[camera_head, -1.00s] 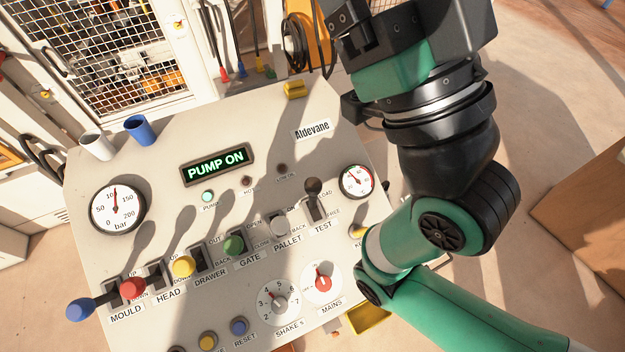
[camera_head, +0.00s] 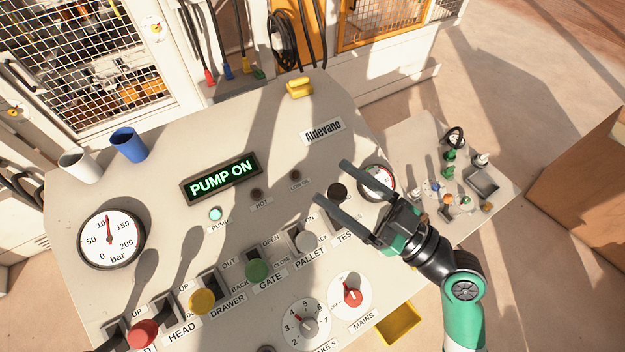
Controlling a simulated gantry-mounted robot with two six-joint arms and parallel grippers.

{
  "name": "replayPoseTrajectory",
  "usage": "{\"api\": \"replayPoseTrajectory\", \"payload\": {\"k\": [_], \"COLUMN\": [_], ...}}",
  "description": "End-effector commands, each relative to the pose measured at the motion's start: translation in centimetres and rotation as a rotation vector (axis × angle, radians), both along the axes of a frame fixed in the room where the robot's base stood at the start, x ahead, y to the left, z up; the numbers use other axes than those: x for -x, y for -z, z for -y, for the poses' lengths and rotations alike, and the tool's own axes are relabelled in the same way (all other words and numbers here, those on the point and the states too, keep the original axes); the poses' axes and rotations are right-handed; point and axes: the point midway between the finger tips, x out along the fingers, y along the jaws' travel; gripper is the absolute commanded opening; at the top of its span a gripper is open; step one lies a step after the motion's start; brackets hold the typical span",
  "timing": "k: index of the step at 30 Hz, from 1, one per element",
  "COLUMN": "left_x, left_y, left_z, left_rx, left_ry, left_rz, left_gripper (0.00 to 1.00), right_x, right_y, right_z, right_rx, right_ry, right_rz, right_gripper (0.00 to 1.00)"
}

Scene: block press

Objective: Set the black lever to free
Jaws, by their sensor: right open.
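The black lever's round knob (camera_head: 338,191) stands at the TEST slot, right of the grey PALLET lever. In the picture it lies between the two fingertips of my right gripper (camera_head: 331,182), with a gap on each side. That gripper is open and comes in from the lower right over the panel. I cannot tell whether the fingertips are level with the knob or above it. The fingers and the knob hide the slot and the LOAD and FREE labels, so the lever's setting is not readable. My left gripper is not in view.
The grey PALLET lever (camera_head: 306,240) and green GATE lever (camera_head: 257,269) stand close by on the left. A small gauge (camera_head: 378,182) sits right behind the upper finger. The red MAINS knob (camera_head: 352,297) is below. The panel (camera_head: 240,130) around the PUMP ON display (camera_head: 221,178) is flat.

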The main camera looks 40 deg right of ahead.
Motion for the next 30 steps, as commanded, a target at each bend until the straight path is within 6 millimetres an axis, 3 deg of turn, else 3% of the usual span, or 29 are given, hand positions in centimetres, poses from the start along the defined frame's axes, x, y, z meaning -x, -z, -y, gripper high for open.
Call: {"api": "replayPoseTrajectory", "payload": {"k": [1, 3, 6, 8, 14, 19, 22, 30], "left_x": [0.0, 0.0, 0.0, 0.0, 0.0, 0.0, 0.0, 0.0], "left_y": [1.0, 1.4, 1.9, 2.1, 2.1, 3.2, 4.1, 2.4], "left_z": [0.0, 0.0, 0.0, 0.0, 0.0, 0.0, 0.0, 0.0], "left_rx": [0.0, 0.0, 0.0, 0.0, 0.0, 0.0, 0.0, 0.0], "left_ry": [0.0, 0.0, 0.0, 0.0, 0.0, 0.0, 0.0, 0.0], "left_rz": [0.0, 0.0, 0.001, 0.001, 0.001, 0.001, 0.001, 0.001], "left_gripper": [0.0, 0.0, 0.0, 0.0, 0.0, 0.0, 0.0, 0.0], "right_x": [1.4, 3.1, 4.8, 5.3, 5.1, 3.6, 2.0, -4.2], "right_y": [3.8, 7.1, 10.4, 11.3, 11.3, 11.6, 11.4, 10.8], "right_z": [1.1, 2.3, 3.4, 4.0, 4.4, 4.3, 4.2, 4.3], "right_rx": [-0.056, -0.111, -0.159, -0.176, -0.175, -0.169, -0.171, -0.175], "right_ry": [0.038, 0.09, 0.153, 0.181, 0.191, 0.185, 0.186, 0.189], "right_rz": [-0.074, -0.154, -0.231, -0.253, -0.25, -0.251, -0.243, -0.25], "right_gripper": [0.81, 0.81, 0.81, 0.81, 0.81, 0.81, 0.81, 0.81]}}
